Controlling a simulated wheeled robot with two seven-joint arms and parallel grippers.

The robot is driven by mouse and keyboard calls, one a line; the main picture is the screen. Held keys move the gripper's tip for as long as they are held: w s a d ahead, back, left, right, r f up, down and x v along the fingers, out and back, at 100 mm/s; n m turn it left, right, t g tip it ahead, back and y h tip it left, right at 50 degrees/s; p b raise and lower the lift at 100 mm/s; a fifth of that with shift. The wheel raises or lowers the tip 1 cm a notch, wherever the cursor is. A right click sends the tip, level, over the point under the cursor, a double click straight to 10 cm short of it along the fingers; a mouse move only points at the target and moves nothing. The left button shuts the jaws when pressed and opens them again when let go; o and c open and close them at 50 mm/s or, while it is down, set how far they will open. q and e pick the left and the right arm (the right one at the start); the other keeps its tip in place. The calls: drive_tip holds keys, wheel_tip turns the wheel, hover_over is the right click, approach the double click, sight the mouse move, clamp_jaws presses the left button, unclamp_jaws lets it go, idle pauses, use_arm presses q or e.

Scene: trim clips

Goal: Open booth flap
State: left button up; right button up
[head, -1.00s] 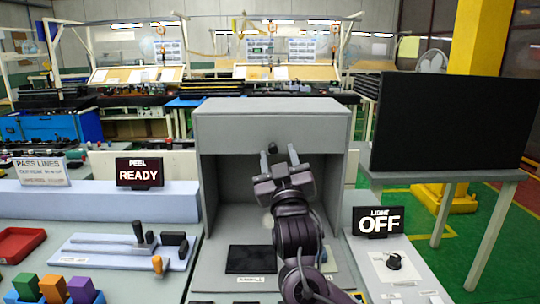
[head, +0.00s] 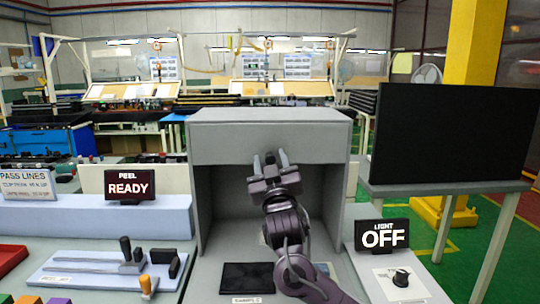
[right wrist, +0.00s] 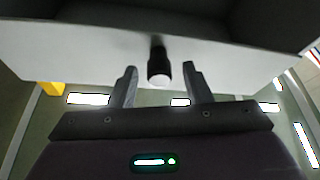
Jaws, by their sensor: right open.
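The grey booth (head: 202,200) stands in the middle of the head view, its front open below. Its flap (head: 225,146) is the flat panel across the upper front, hanging upright. A dark knob with a pale end (right wrist: 158,68) on the flap shows in the right wrist view; in the head view my gripper hides it. My right gripper (head: 270,158) is in front of the flap's lower edge. It is open and empty, and its fingers (right wrist: 160,85) show on either side of the knob with gaps on both sides. My left gripper is not in view.
A LIGHT OFF sign (head: 382,235) and a dial (head: 401,278) are right of the booth. A dark square pad (head: 246,278) lies on the booth floor. A PEEL READY sign (head: 129,187) and a tool tray (head: 80,278) are left. A large black screen (head: 450,135) stands right.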

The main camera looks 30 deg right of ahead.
drive_tip(key=shift+w+d+r, duration=0.25)
drive_tip(key=shift+w, duration=0.2)
drive_tip(key=shift+c, duration=0.4)
clamp_jaws()
